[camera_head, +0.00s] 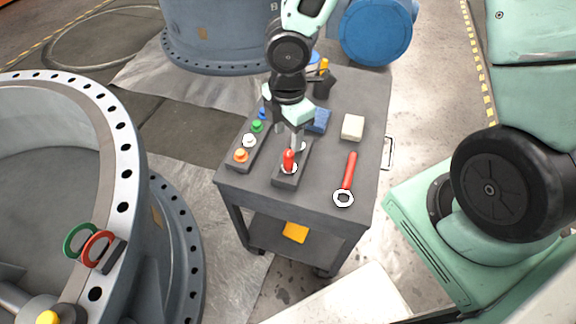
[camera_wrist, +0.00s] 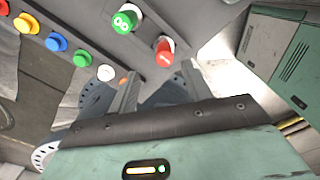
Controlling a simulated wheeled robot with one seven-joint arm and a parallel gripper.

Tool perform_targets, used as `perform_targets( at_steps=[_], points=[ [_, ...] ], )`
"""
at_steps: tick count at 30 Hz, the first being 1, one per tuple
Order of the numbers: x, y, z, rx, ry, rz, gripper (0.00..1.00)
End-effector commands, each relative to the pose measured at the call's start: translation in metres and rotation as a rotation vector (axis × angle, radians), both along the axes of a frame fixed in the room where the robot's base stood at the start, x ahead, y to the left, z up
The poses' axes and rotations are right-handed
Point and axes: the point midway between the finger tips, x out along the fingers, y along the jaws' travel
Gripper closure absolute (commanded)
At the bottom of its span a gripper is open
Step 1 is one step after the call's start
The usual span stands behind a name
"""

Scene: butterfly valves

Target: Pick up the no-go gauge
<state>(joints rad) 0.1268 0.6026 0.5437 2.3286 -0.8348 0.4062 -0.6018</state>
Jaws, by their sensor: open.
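A red-handled gauge (camera_head: 288,160), which I take for the no-go gauge, stands upright in a dark holder block (camera_head: 286,181) on the grey cart. In the wrist view its red top (camera_wrist: 165,50) has a white mark. A green-topped gauge (camera_wrist: 125,19) with white marking stands beside it in the same block; in the head view it is hidden behind my gripper. My gripper (camera_head: 297,140) is open, pointing down over the block. In the wrist view the red top lies just beyond and between the fingertips (camera_wrist: 160,74). I cannot tell whether the fingers touch it.
A strip of coloured knobs (camera_head: 249,141) is left of the block. A red ring wrench (camera_head: 348,180), a cream block (camera_head: 352,127) and a blue block (camera_head: 319,121) lie on the cart (camera_head: 315,193). A large flanged valve (camera_head: 125,150) stands at left.

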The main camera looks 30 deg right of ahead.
Motion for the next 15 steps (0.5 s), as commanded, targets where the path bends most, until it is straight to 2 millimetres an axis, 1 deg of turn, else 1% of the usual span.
perform_targets(
  at_steps=[1, 3, 6, 11, 15],
  points=[
    [-0.001, 0.001, -0.015, 0.0, 0.002, 0.003, 0.51],
    [-0.001, 0.0, -0.026, -0.001, 0.002, 0.001, 0.51],
    [0.0, 0.0, -0.036, -0.001, 0.001, 0.0, 0.51],
    [-0.001, 0.0, -0.044, 0.0, 0.001, 0.0, 0.51],
    [-0.005, 0.001, -0.064, -0.001, 0.002, 0.002, 0.51]
  ],
)
